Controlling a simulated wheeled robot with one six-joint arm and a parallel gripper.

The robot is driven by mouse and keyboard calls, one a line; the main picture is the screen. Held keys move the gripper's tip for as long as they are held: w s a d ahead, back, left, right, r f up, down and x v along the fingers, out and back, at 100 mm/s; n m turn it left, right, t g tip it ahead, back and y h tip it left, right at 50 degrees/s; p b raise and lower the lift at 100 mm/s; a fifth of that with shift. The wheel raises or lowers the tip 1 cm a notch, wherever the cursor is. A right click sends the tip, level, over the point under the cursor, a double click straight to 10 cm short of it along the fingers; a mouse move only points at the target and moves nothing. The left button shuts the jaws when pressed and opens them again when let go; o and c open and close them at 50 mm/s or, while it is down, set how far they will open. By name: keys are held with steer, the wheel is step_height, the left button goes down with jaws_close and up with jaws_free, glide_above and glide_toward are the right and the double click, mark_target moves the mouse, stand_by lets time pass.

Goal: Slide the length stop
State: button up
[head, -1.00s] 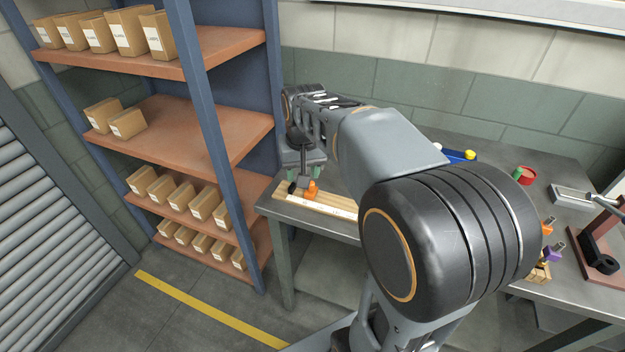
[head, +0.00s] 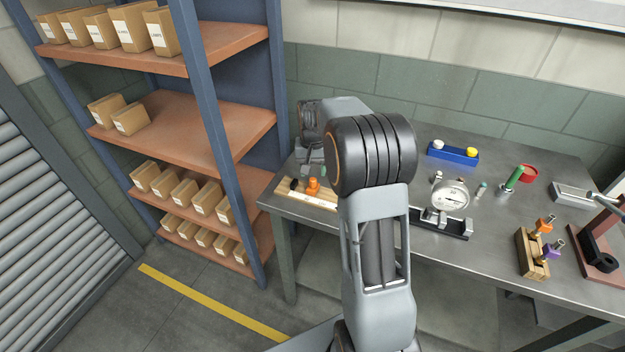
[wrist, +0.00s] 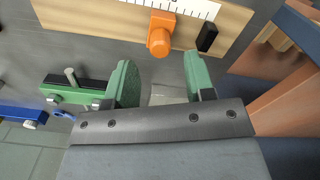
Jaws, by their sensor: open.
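The length stop is an orange block with a round orange knob (wrist: 160,35), set on a wooden board (wrist: 90,17) with a white ruled scale. In the head view the orange stop (head: 313,186) sits near the left end of the table. A small black block (wrist: 207,37) is on the board just right of the stop in the wrist view. My gripper (wrist: 157,62) is open and empty, its green fingers spread on the near side of the board, apart from the stop. In the head view its fingers are mostly hidden and my arm covers the board's right end.
A blue holder (head: 452,155), a dial gauge (head: 450,196), a green cylinder (head: 514,178), a red ring (head: 528,172) and a wooden block with coloured knobs (head: 532,255) stand on the table further right. A shelf rack (head: 215,130) with cartons stands close on the left.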

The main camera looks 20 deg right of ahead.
mark_target(313, 179)
steer(key=shift+f, duration=2.3)
jaws_close()
